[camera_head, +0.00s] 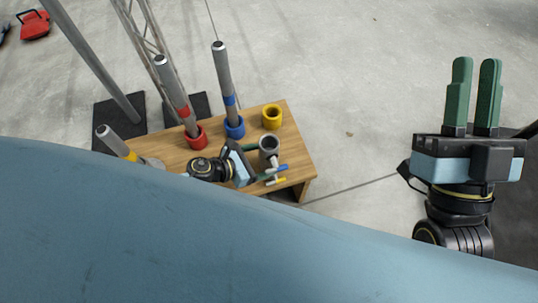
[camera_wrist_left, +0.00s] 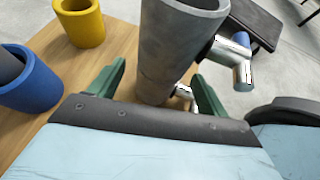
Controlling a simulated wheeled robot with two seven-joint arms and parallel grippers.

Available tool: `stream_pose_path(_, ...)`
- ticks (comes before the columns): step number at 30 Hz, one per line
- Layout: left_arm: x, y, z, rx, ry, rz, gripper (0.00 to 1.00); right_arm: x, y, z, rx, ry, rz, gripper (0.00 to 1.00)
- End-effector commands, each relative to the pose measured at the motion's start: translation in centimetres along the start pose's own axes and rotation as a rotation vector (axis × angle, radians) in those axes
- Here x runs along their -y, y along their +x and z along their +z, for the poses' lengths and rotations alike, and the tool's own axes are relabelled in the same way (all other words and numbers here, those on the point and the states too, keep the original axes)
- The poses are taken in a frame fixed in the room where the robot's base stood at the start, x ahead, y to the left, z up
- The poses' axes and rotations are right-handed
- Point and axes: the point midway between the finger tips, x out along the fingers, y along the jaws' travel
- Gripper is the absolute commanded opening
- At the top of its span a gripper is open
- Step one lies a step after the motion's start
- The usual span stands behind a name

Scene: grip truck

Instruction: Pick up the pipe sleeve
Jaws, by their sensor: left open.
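The pipe sleeve (camera_head: 268,144) is a grey upright tube at the right part of the wooden table, with silver clamp handles (camera_head: 276,170) on its side. In the left wrist view the grey sleeve (camera_wrist_left: 172,48) fills the upper middle, its open top toward me. My left gripper (camera_head: 258,162) is open, with one green finger on either side of the sleeve; in the wrist view the fingers (camera_wrist_left: 152,90) flank its lower part. I cannot tell whether they touch it. My right gripper (camera_head: 476,62) is raised over the floor at right, its fingers slightly apart and empty.
The wooden table (camera_head: 302,150) also bears a yellow cup (camera_head: 272,116), a blue socket (camera_head: 235,128) and a red socket (camera_head: 196,139), the latter two with tall grey poles. Another pole with a yellow band (camera_head: 120,144) leans at left.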

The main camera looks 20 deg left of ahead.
Motion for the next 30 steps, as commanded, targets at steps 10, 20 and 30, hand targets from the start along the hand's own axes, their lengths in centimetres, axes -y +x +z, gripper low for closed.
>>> stream_pose_path(10, 0.0, 2.7, 0.0, -0.001, -0.001, 0.000, 0.77, 0.1, -0.6, -1.3, -0.138, 0.000, -0.003, 0.22)
stream_pose_path(20, 0.0, 2.6, 0.0, 0.000, -0.001, 0.000, 0.55, 0.1, -0.6, -1.3, -0.136, 0.000, -0.003, 0.22)
stream_pose_path(30, 0.0, 2.6, 0.0, -0.001, -0.001, 0.000, 0.11, 0.1, -0.6, -1.3, -0.136, 0.000, -0.002, 0.22)
